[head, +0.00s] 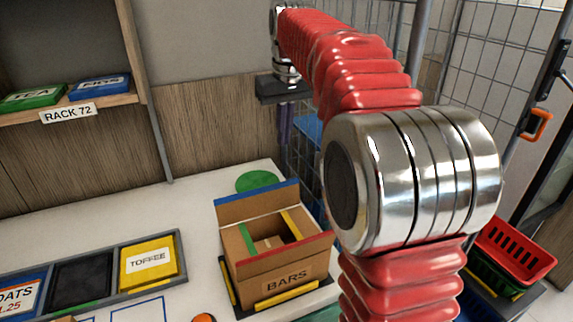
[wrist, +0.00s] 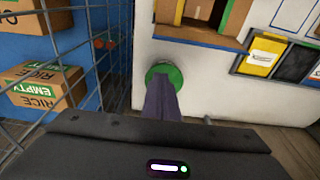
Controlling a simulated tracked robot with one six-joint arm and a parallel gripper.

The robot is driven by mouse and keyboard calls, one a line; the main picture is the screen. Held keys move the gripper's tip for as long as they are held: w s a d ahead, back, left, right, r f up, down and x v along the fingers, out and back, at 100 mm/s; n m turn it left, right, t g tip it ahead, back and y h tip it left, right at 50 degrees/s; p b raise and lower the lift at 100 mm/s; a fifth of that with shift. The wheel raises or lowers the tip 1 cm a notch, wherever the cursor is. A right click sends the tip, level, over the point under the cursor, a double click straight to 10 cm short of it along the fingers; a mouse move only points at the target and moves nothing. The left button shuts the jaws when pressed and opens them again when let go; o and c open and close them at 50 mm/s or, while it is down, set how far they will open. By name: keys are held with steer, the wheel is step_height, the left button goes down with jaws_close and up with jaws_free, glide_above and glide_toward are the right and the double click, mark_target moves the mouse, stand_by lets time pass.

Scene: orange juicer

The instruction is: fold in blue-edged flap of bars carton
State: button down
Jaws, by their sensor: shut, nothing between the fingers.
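The brown bars carton (head: 285,283) stands on the white counter with an open top. Its blue-edged flap (head: 257,205) stands up and leans outward along the back side. In the wrist view the carton (wrist: 234,17) is at the top, cut off by the frame, and the blue-edged flap (wrist: 195,34) lies along its near side. Green, yellow and red edge strips mark the other sides. My gripper (head: 285,138) is shut and empty, pointing down behind the carton, apart from it. In the wrist view my gripper (wrist: 161,93) shows over the green disc.
The green disc (head: 258,181) lies on the counter behind the carton. A tray with a yellow TOFFEE box (head: 148,262) is to the left. A wire mesh fence (wrist: 88,60) stands close beside my gripper, with RICE cartons (wrist: 45,88) beyond. The counter behind the carton is mostly clear.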

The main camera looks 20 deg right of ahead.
step_height(320, 180, down, 9)
steer(key=s, duration=0.2)
steer(key=shift+s, duration=0.25)
stand_by(0.6)
steer(key=shift+s, duration=0.15)
stand_by(0.3)
steer(key=shift+s+t, duration=0.15)
steer(key=shift+t, duration=0.25)
steer(key=shift+s, duration=0.1)
